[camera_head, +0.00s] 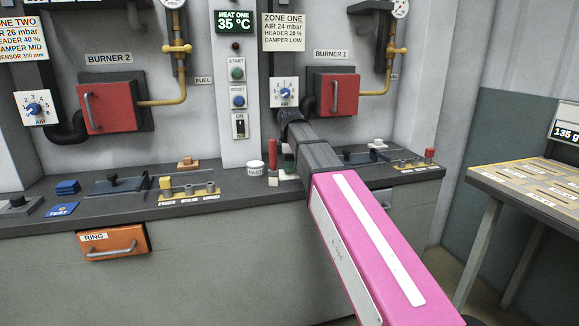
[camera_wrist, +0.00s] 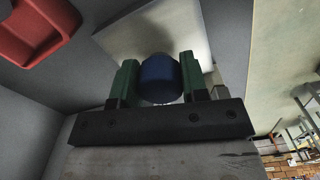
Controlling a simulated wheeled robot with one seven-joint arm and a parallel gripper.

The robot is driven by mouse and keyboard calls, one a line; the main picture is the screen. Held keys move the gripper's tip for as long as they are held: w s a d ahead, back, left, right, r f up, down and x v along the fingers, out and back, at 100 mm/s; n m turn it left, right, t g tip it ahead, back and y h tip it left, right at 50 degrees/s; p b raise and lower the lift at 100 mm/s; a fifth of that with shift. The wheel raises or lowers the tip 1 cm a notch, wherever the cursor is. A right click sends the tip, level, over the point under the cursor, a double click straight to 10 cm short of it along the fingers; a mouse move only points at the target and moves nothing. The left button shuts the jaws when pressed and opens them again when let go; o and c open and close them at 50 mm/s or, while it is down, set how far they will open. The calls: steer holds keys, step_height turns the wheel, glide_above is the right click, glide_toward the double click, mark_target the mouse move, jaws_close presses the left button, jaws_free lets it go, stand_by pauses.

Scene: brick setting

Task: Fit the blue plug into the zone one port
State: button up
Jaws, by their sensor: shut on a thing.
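My gripper (camera_wrist: 159,63) shows in the wrist view with its two green fingers shut on a rounded blue piece, which looks like the blue plug (camera_wrist: 160,80). A pale flat surface lies behind the plug; I cannot tell whether they touch. In the head view my dark wrist and pink arm reach over the counter below the burner 1 box, and they hide much of the fingers and the plug. A yellow strip with sockets (camera_head: 408,163) lies right of my arm. I cannot tell which opening is the zone one port.
The red burner 1 box (camera_head: 338,95) is above. A side table (camera_head: 535,190) stands at right.

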steer(key=shift+f, duration=0.7)
stand_by(0.3)
steer(key=shift+r, duration=0.2)
steer(key=shift+r, duration=0.5)
steer(key=shift+f, duration=0.65)
stand_by(0.4)
stand_by(0.3)
steer(key=o, duration=1.4)
steer(key=shift+r, duration=0.1)
